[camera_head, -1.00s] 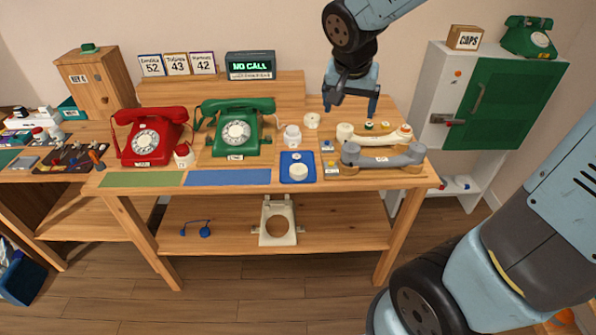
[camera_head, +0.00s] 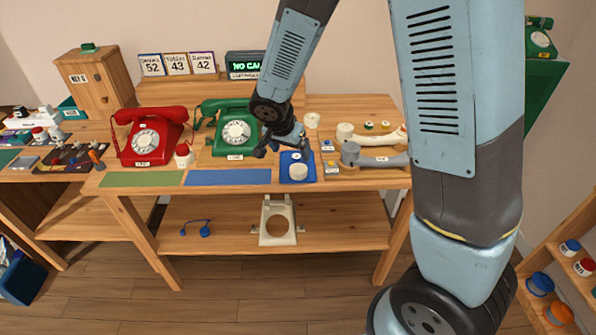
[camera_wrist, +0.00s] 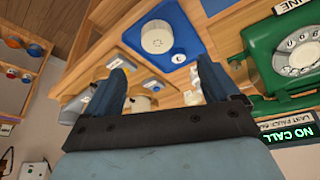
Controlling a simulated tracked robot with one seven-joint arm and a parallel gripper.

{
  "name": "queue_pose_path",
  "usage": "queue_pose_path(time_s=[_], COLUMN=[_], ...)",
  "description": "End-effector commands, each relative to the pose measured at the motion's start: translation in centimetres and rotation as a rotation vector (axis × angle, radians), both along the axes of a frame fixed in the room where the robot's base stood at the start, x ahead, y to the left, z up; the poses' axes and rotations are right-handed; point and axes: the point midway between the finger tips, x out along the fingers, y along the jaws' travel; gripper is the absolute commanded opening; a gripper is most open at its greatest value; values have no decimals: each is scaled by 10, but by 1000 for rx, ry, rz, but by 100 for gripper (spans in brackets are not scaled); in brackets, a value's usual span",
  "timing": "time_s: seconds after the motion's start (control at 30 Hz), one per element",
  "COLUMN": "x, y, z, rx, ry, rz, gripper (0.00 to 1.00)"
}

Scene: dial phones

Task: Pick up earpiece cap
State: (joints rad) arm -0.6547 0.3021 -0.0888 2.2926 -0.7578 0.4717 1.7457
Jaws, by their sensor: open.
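A white round cap with small dark holes, apparently the earpiece cap (camera_head: 298,171), lies on a blue tray (camera_head: 287,180) near the table's front edge. It also shows in the wrist view (camera_wrist: 157,37), on the tray's blue surface (camera_wrist: 184,18). My gripper (camera_head: 281,149) is above the table, behind and left of the cap, over the area between the green phone and the tray. In the wrist view my gripper (camera_wrist: 161,72) has its two fingers wide apart with nothing held; the cap lies beyond the fingertips. My gripper hides the white jar behind it.
A green dial phone (camera_head: 235,133) stands close left of my gripper, a red one (camera_head: 147,138) further left. A grey handset (camera_head: 378,159) and a cream handset (camera_head: 372,136) lie right of the tray. A white cylinder (camera_head: 312,121) stands behind it. The blue mat (camera_head: 228,177) is clear.

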Motion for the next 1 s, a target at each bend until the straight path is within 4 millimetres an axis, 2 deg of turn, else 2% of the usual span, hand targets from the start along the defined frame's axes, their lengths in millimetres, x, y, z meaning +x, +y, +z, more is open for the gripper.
queue_pose_path(time_s=[0.1, 0.3, 0.57, 0.8, 1.0], x=[6, 14, 19, 28, 34], y=[-3, -8, -11, -21, -23], z=[-18, -41, -52, -79, -93], rx=[-2, -1, -1, -2, 0], ry=[2, 1, 1, 3, 0], rz=[1, 1, 1, 2, 3], gripper=[89, 89, 89, 89, 89])
